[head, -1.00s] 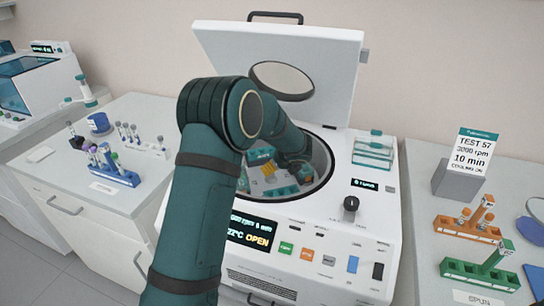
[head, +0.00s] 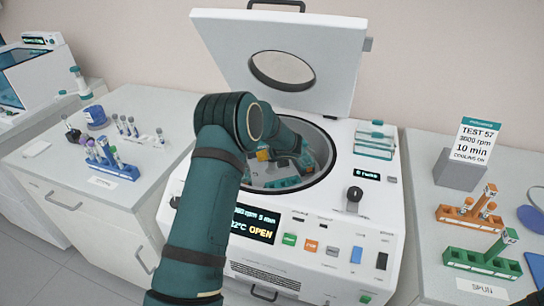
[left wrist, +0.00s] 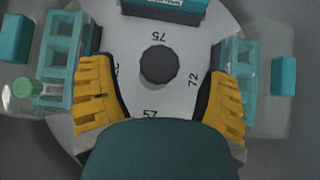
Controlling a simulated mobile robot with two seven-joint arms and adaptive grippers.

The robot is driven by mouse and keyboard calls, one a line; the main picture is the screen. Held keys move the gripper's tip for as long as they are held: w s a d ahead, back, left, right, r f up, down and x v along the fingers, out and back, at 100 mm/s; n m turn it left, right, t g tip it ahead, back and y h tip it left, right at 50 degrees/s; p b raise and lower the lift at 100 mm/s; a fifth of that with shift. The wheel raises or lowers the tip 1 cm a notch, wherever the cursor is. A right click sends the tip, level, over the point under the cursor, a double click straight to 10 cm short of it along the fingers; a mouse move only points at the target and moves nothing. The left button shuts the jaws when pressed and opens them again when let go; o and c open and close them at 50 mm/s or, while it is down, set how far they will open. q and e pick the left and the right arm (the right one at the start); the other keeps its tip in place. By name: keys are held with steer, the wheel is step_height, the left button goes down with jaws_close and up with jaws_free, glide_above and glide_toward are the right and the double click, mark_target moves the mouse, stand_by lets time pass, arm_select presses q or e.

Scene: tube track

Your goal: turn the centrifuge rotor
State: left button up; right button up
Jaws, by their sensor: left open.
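The centrifuge (head: 207,190) stands open in the head view, its screen reading OPEN. Its rotor lies in the round bowl, partly hidden by my left arm. In the left wrist view the rotor (left wrist: 130,48) is a grey numbered disc with a dark central knob (left wrist: 159,65). Teal buckets sit at the left (left wrist: 57,65), right (left wrist: 237,80) and top (left wrist: 165,8). My left gripper (left wrist: 160,78) is open over the rotor, its yellow fingers on either side of the knob, apart from it and close to the side buckets. A green-capped tube (left wrist: 27,88) lies at the left bucket. My right gripper is not in view.
The raised lid (head: 330,60) stands behind the bowl, and the bowl wall (head: 325,135) surrounds my gripper. A bench with tube racks (head: 112,163) is at left. Orange (head: 468,216) and green (head: 483,262) racks and a sign (head: 476,140) are at right.

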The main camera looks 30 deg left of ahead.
arm_select(q)
steer(key=shift+x, duration=1.45)
steer(key=c, duration=1.3)
steer(key=shift+r, duration=0.1)
